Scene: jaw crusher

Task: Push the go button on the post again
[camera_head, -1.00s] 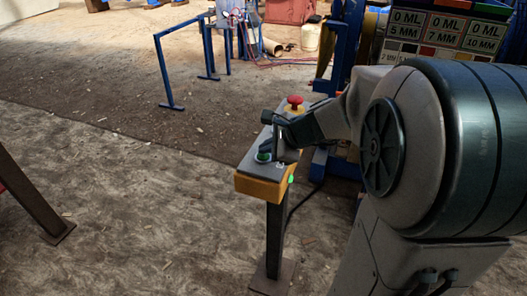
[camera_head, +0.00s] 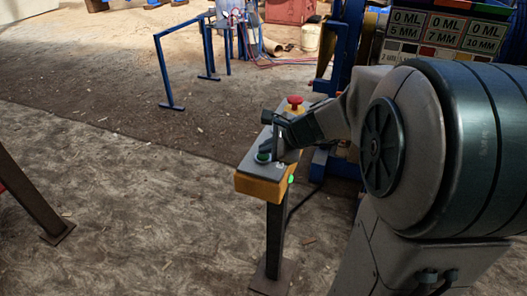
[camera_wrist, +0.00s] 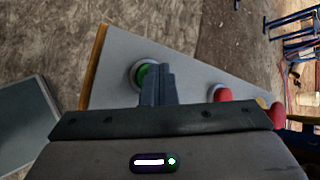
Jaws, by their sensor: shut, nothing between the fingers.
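The control box (camera_head: 262,187) is yellow with a grey top and stands on a dark post (camera_head: 274,240). The green go button (camera_head: 263,157) sits at the near end of its top. My gripper (camera_head: 273,148) is shut and empty, just above the box top beside the green button. In the wrist view, the fingertips (camera_wrist: 157,72) overlap the right part of the green button (camera_wrist: 141,75) and hide some of it. I cannot tell whether they touch it. A red mushroom button (camera_head: 295,103) is at the far end of the box.
A red button (camera_wrist: 222,95) also shows right of the fingers in the wrist view. A small green spot (camera_head: 291,179) shows on the box's side. A blue machine frame with a sign (camera_head: 445,35) stands behind my arm. Blue railings (camera_head: 165,70) stand farther back.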

